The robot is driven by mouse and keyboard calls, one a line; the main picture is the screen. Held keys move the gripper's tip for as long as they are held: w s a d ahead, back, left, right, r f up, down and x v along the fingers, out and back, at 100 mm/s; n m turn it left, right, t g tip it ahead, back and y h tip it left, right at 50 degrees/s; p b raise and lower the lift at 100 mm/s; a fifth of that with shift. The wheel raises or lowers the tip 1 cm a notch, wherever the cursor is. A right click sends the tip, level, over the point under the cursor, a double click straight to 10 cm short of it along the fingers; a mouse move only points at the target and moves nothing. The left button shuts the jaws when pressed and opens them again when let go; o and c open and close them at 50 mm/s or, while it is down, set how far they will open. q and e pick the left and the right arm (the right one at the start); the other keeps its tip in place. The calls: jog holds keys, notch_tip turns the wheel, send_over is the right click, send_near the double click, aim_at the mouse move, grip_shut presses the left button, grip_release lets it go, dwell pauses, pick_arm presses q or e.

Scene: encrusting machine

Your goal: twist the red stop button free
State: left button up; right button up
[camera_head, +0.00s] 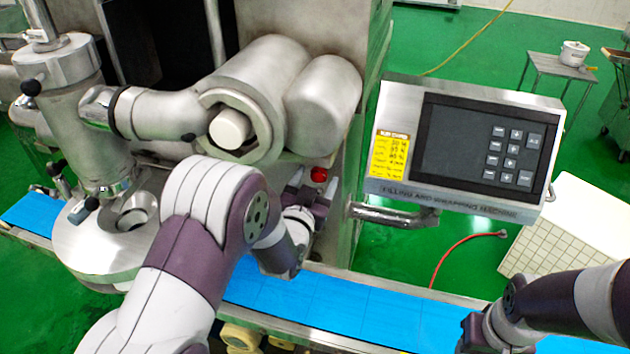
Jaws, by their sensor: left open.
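The red stop button (319,174) is a small round knob on the machine's metal front, below the two steel cylinders and left of the control panel. My left gripper (309,186) is open right in front of it. Its fingers point up toward the button, one to the left and one just below and to the right. The button's top and face show between them; I cannot tell whether a finger touches it. My right arm (560,305) reaches in from the right edge over the belt; its gripper is at the bottom edge and its fingers are not clearly seen.
The control panel (470,148) juts out on a metal bracket (395,214) to the right of the button. A blue conveyor belt (340,305) runs below. Steel cylinders (325,100) hang just above my left gripper. A white gridded box (570,235) stands at the right.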

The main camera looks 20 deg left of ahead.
pick_arm(q)
jog(key=shift+c, duration=0.3)
jog(key=c, duration=1)
jog(key=shift+f+m+b, duration=0.1)
jog(key=shift+m+b, duration=0.45)
jog(key=shift+m, duration=0.25)
jog(key=m+b, duration=0.1)
jog(key=m, duration=0.2)
jog(key=shift+s+b, duration=0.1)
jog(key=shift+b, duration=0.25)
jog(key=m, duration=0.1)
jog(key=m+b, duration=0.1)
jog(key=shift+r+m, duration=0.25)
jog(key=shift+m, duration=0.15)
jog(key=shift+r+m+b, duration=0.2)
jog(key=shift+m+b, duration=0.1)
jog(key=shift+m, duration=0.1)
